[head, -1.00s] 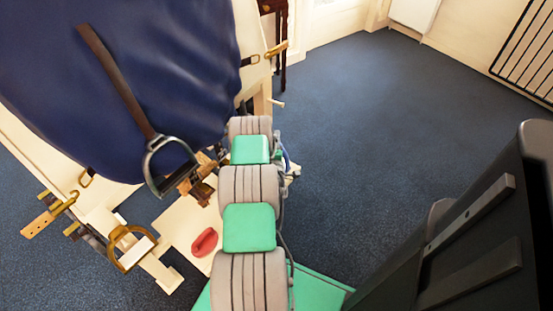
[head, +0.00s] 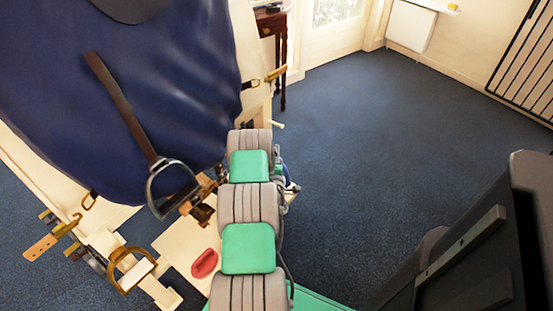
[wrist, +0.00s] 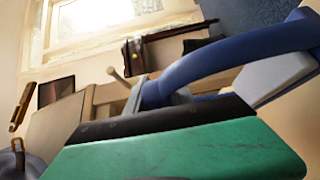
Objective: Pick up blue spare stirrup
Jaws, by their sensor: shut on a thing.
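The blue spare stirrup (wrist: 235,55) shows in the wrist view as a thick blue curved bow with a pale flat tread on its right. My gripper (wrist: 160,95) is shut on it at the lower left end of the bow. The stirrup is tilted in the wrist view, and its right end leaves the frame. In the head view my own arm hides the gripper and most of what it holds; a small blue and white bit (head: 291,186) shows at the arm's right edge, too small to tell apart.
A dark blue saddle (head: 150,100) with a hanging metal stirrup (head: 172,190) stands left of my arm. A brass-coloured stirrup (head: 132,270) and a red piece (head: 204,263) lie lower left. A small wooden table (head: 270,22) stands behind.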

